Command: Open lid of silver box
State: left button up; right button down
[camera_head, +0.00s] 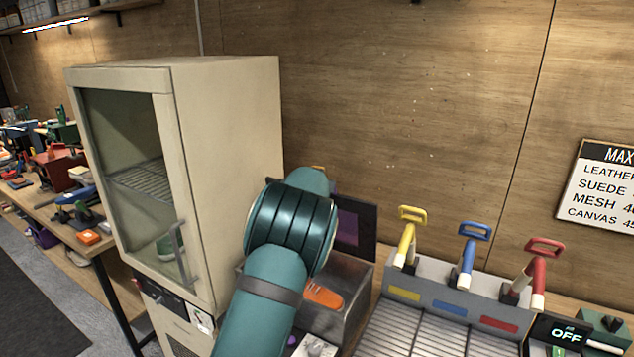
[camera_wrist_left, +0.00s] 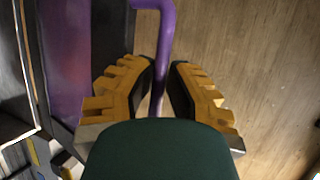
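The silver box (camera_head: 356,290) stands on the bench in the middle of the head view, partly behind my left arm. A dark panel with a purple face (camera_head: 349,227), seemingly its lid, stands upright at the back of the box. In the left wrist view a purple handle (camera_wrist_left: 166,24) runs between the yellow fingertips of my left gripper (camera_wrist_left: 163,68), which sit close on both sides of it and look shut on it. The purple panel shows at the left there. In the head view my left gripper is mostly hidden behind its arm. My right gripper is not in view.
A beige cabinet (camera_head: 232,150) with a glass door stands left of my arm. Right of the box is a grey unit (camera_head: 448,283) with yellow, blue and red handles. An orange shoe shape (camera_head: 323,296) shows at the box. A wooden wall rises behind.

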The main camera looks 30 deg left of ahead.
pick_arm(q)
jog(key=o, duration=0.3)
jog(key=shift+s+r, duration=0.1)
jog(key=shift+s, duration=0.15)
jog(key=shift+f, duration=0.3)
jog(key=v, duration=1.2)
jog(key=shift+r, duration=0.45)
jog(key=shift+a, duration=0.1)
